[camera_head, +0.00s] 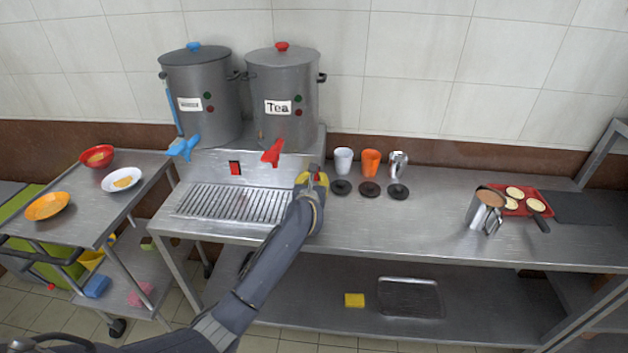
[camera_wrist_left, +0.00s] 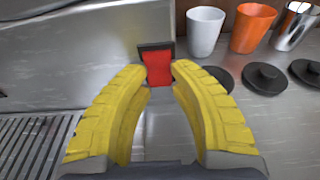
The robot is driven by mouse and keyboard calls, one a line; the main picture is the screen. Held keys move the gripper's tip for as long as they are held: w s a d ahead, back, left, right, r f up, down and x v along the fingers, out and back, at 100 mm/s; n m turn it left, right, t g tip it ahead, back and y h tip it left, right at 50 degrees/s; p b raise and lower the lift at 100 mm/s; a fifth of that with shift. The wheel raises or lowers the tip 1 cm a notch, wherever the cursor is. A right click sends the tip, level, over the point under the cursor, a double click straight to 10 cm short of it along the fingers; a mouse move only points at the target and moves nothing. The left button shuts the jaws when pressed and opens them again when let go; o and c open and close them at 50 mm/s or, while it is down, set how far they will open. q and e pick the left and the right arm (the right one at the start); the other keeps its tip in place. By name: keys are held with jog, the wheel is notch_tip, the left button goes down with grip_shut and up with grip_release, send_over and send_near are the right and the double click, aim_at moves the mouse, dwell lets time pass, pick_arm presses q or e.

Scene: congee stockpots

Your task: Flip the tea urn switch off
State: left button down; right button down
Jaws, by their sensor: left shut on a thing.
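The tea urn (camera_head: 265,85) is a grey pot with a red lid knob, a "Tea" label and a red tap (camera_head: 273,152). It stands on a steel stand. My left gripper (camera_head: 313,174) is at the right end of the stand's front, right of the red tap. In the left wrist view its yellow fingers (camera_wrist_left: 159,83) are closed in on a red rocker switch (camera_wrist_left: 158,67) in a dark frame, with the fingertips at its two sides. The switch's on or off position cannot be told. My right gripper is not in view.
A second urn (camera_head: 212,80) with a blue tap stands to the left, above another red switch (camera_head: 235,168). A white cup (camera_head: 343,160), an orange cup (camera_head: 371,162), a metal cup (camera_head: 398,164) and dark lids stand right of my gripper. The counter's middle right is clear.

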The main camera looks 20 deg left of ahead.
pick_arm(q)
jog(key=shift+r, duration=0.1)
dwell(0.3)
jog(key=c, duration=1.5)
grip_release()
jog(key=shift+o, duration=0.2)
jog(key=v, duration=1.2)
jog(key=shift+r, duration=0.15)
jog(key=shift+a+r, duration=0.1)
